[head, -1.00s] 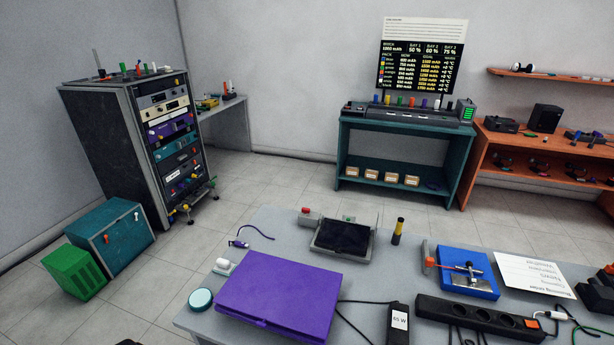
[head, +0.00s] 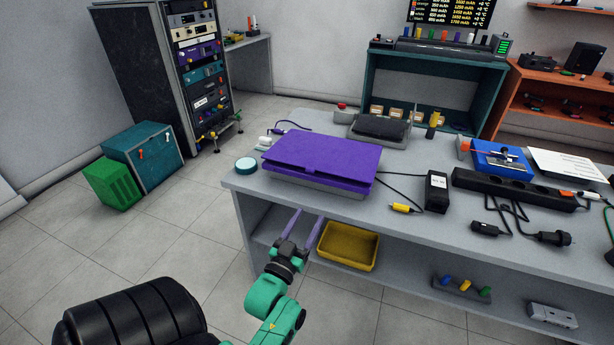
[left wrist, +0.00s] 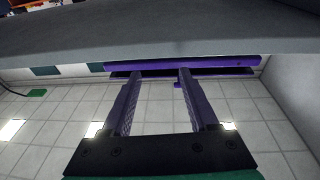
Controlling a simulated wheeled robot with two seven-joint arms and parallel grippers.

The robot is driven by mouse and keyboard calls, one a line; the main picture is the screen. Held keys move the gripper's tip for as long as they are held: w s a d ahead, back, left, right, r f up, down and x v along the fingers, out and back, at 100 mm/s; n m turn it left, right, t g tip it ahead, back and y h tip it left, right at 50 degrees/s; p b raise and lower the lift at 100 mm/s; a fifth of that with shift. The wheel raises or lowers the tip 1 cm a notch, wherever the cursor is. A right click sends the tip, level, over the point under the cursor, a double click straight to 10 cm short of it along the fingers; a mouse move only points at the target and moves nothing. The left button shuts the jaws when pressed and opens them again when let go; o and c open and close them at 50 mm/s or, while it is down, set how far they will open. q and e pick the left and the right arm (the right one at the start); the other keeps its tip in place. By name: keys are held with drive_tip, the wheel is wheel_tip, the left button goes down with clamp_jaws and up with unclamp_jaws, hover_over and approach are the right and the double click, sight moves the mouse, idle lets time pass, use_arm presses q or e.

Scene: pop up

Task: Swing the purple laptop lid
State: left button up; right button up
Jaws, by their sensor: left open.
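The purple laptop (head: 322,158) lies on the grey workbench (head: 400,215) near its left end, and its lid looks down flat. My left gripper (head: 309,215) is in front of the bench's near edge, just below and in front of the laptop. Its two purple fingers are apart with nothing between them, and they do not touch the laptop. In the left wrist view, the open fingers (left wrist: 158,78) point toward a thin purple edge of the laptop (left wrist: 220,62). My right gripper is not in view.
A teal round tin (head: 246,164) sits left of the laptop. A black power brick (head: 437,190) and cables lie to its right, and a dark-screened device (head: 380,128) is behind it. A yellow tray (head: 347,246) is on the shelf below.

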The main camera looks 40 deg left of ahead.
sight(314, 167)
use_arm(q)
wheel_tip(314, 167, up, 6)
drive_tip(key=s+a+f+t+y+b, duration=0.1)
drive_tip(key=a+t+y+b, duration=0.1)
drive_tip(key=a, duration=0.1)
drive_tip(key=shift+n, duration=0.4)
drive_tip(key=p+x, duration=0.1)
drive_tip(key=x, duration=1.1)
drive_tip(key=shift+w+r, duration=0.15)
drive_tip(key=shift+w, duration=0.25)
drive_tip(key=shift+w+a+r+g, duration=0.1)
drive_tip(key=shift+w+a+g, duration=0.1)
drive_tip(key=shift+w+g, duration=0.15)
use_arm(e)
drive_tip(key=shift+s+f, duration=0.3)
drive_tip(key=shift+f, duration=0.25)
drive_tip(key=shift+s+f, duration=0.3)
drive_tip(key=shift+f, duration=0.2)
use_arm(q)
drive_tip(key=shift+c, duration=0.3)
clamp_jaws()
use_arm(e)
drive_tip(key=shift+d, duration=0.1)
